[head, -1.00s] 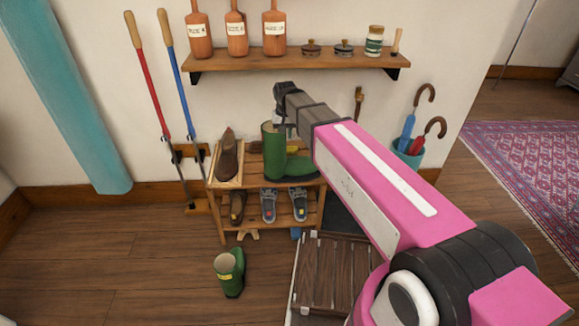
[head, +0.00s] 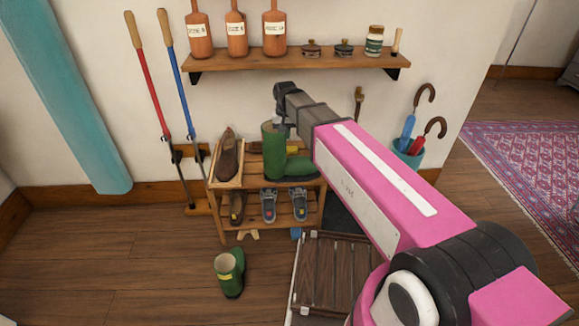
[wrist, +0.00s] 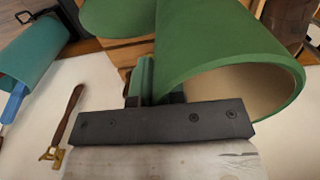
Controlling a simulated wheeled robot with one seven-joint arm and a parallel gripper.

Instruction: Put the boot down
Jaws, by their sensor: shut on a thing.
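A green boot (head: 274,153) is upright at the top shelf of the small wooden shoe rack (head: 228,184). Its toe points right. My gripper (head: 283,127) is shut on the rim of its shaft from above. In the wrist view the boot's open top (wrist: 245,85) shows beside the jaws (wrist: 155,98), with the shaft wall between them. Whether the sole touches the shelf I cannot tell. A second green boot (head: 230,274) stands on the floor in front of the rack.
A brown shoe (head: 229,158) is on the rack's top left, with several shoes below. A wall shelf (head: 300,62) with bottles and jars is above. An umbrella holder (head: 408,153) stands right. A slatted wooden board (head: 334,275) lies on the floor.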

